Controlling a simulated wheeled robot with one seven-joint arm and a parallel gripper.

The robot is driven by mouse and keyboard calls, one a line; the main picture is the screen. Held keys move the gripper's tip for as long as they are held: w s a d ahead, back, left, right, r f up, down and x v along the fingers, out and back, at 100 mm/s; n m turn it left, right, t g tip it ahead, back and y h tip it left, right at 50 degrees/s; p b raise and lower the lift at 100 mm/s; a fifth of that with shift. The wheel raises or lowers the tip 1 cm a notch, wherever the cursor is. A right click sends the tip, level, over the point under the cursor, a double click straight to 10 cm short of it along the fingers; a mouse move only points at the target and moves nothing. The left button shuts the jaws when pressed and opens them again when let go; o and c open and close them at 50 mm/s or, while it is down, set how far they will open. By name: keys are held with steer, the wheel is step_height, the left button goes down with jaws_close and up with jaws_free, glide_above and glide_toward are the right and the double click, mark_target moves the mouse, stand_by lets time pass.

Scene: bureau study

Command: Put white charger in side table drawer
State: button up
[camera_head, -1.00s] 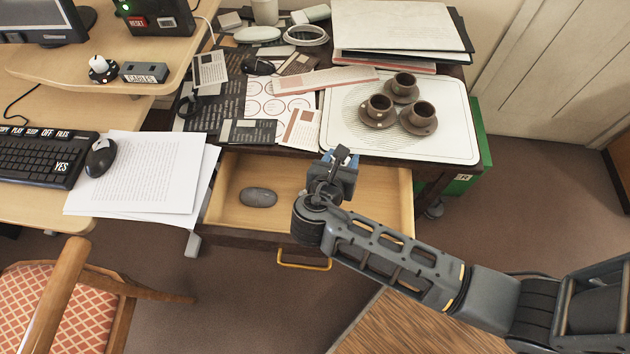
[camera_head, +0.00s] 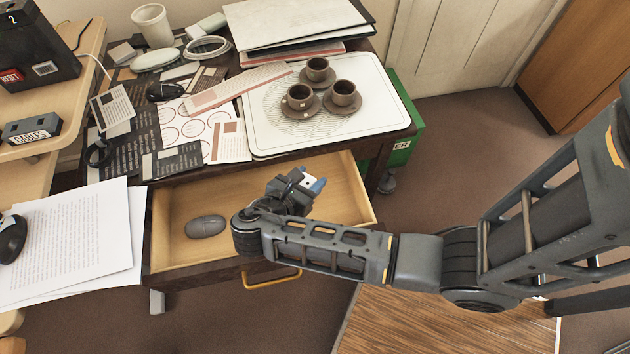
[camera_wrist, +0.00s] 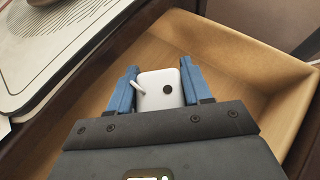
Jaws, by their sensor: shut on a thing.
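The side table drawer (camera_head: 170,255) is pulled open below the cluttered side table top. My gripper (camera_head: 312,183) is over the right part of the open drawer. In the wrist view its blue fingers (camera_wrist: 158,85) are shut on the white charger (camera_wrist: 160,91), a small white block with a dark round spot and a prong-like piece at its left. The bare wooden drawer floor and walls show around and beyond it. The charger is only a small white patch (camera_head: 307,181) in the head view. Its height above the drawer floor is hard to tell.
A grey oval object (camera_head: 206,226) lies in the drawer's left part. Above are a white tray (camera_head: 375,110) with several brown cups and saucers, papers and folders (camera_head: 290,25). A green bin (camera_head: 403,150) stands right of the table. Paper sheets (camera_head: 75,240) lie on the desk at left.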

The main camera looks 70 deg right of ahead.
step_height(320, 180, down, 5)
steer(key=shift+f+b, duration=0.1)
steer(key=shift+b, duration=0.35)
steer(key=d, duration=0.4)
steer(key=shift+s+d, duration=0.15)
steer(key=shift+s, duration=0.15)
steer(key=shift+f, duration=0.55)
steer(key=o, duration=1.1)
steer(key=shift+f, duration=0.1)
steer(key=shift+w+a+r, duration=0.1)
steer(key=shift+a+r, duration=0.15)
steer(key=shift+a, duration=0.2)
steer(key=v, duration=0.7)
steer(key=shift+p, duration=0.3)
